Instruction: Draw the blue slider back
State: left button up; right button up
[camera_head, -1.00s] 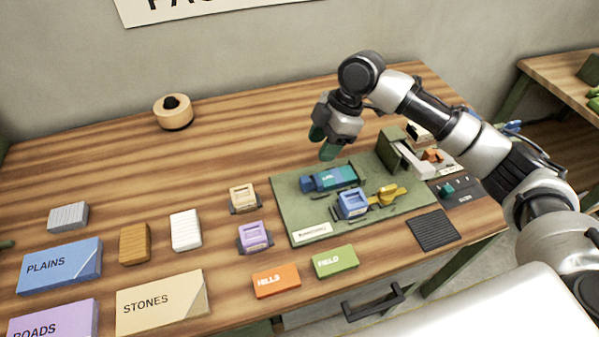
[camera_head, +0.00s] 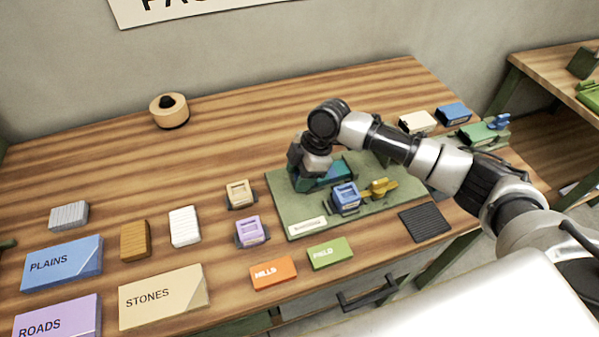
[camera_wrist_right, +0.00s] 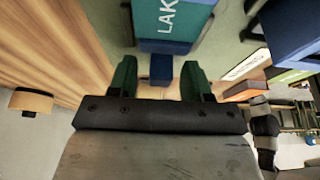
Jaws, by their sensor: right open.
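A teal block marked LAK, its last letters cut off (camera_wrist_right: 172,18), sits on the green mat (camera_head: 290,219) with a blue end piece. A small blue tab (camera_wrist_right: 161,68) stands out from that end, in the gap between the fingers of my right gripper (camera_wrist_right: 157,80). The fingers are open, one on each side of the tab; I cannot tell if they touch it. In the head view my right gripper (camera_head: 304,180) hides most of the teal block. A separate blue holder (camera_head: 345,197) stands in front on the mat. My left gripper is not in view.
A yellow piece (camera_head: 380,187) sits beside the blue holder. Beige (camera_head: 239,193) and purple (camera_head: 251,231) holders stand left of the mat. Orange (camera_head: 273,272) and green (camera_head: 330,253) blocks lie in front. The table's back left is mostly clear.

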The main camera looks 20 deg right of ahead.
jog(key=c, duration=0.4)
grip_shut()
jog(key=shift+s+a+p, duration=0.1)
jog(key=shift+a+p, duration=0.4)
jog(key=shift+a, duration=1.45)
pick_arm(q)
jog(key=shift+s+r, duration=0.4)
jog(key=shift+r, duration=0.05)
pick_arm(e)
jog(key=shift+o, duration=0.4)
grip_release()
jog(key=o, duration=0.3)
jog(key=shift+a, duration=0.1)
